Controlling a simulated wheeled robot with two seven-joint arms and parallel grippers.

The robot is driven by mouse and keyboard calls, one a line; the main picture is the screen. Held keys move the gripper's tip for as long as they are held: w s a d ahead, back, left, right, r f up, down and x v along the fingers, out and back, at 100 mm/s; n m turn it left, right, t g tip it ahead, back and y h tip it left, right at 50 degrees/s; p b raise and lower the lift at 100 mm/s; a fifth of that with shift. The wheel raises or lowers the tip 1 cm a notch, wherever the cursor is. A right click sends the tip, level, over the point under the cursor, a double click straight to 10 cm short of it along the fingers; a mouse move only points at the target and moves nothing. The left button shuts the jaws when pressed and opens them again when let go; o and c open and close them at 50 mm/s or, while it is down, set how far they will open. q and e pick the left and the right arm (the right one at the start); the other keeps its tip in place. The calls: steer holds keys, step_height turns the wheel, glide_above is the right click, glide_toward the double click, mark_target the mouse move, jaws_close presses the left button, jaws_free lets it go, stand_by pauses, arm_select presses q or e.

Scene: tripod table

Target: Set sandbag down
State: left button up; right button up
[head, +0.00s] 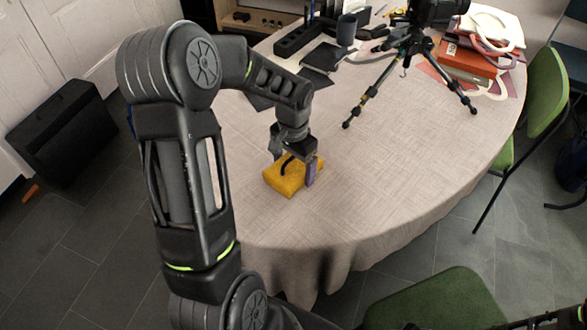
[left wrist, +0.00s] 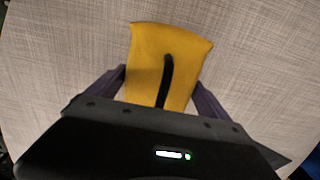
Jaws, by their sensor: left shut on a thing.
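The sandbag is a yellow, cushion-like bag (head: 285,181) with a black strap, at the near part of the round table (head: 245,220). My left gripper (head: 299,168) reaches down onto it from above, with its fingers at two sides of the bag. In the left wrist view the sandbag (left wrist: 172,50) sits between the two purple-grey fingers of the gripper (left wrist: 162,82), which are shut on it. The bag looks at or very near the tablecloth; I cannot tell whether it touches. My right gripper is in neither view.
A black tripod (head: 412,52) stands spread-legged at the back of the table. The tablecloth right of the sandbag is clear. Green chairs (head: 432,300) stand around the table.

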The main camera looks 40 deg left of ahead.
arm_select(q)
steer(key=shift+w, duration=0.1)
steer(key=c, duration=0.7)
steer(key=shift+o, duration=0.2)
steer(key=shift+r, duration=0.15)
step_height(320, 180, up, 10)
steer(key=shift+f, duration=0.1)
stand_by(0.8)
